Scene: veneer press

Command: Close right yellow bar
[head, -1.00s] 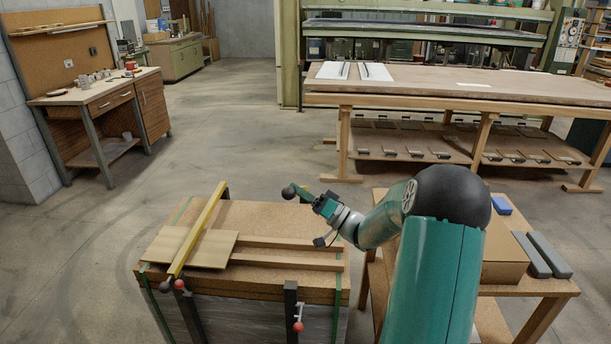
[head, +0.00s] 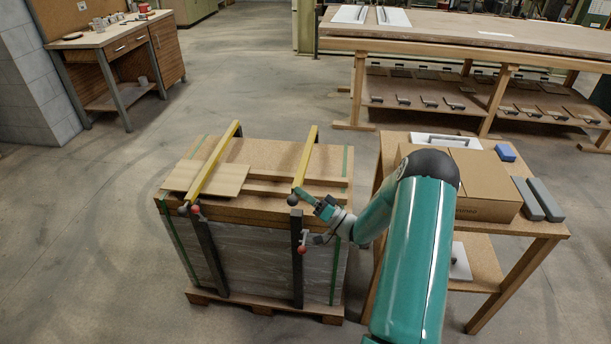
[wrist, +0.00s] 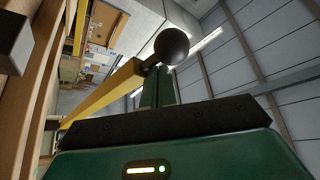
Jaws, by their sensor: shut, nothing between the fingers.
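The right yellow bar (head: 307,156) runs front to back over the right side of the board stack (head: 262,151). Its black ball end (head: 292,200) is at the front edge, near the top of a dark post (head: 297,230). A handle with a red ball (head: 302,249) hangs low on that post. My gripper (head: 301,194) is shut and empty, right beside the ball end. In the wrist view the yellow bar (wrist: 100,97) ends in the black ball (wrist: 171,46), just beyond my shut fingertips (wrist: 157,72); I cannot tell whether they touch.
The left yellow bar (head: 213,165) lies across a thin board (head: 178,179), its red ball (head: 195,209) up by the front edge. A wooden table (head: 540,228) with a cardboard box (head: 485,187) stands close on the right. The floor at left is clear.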

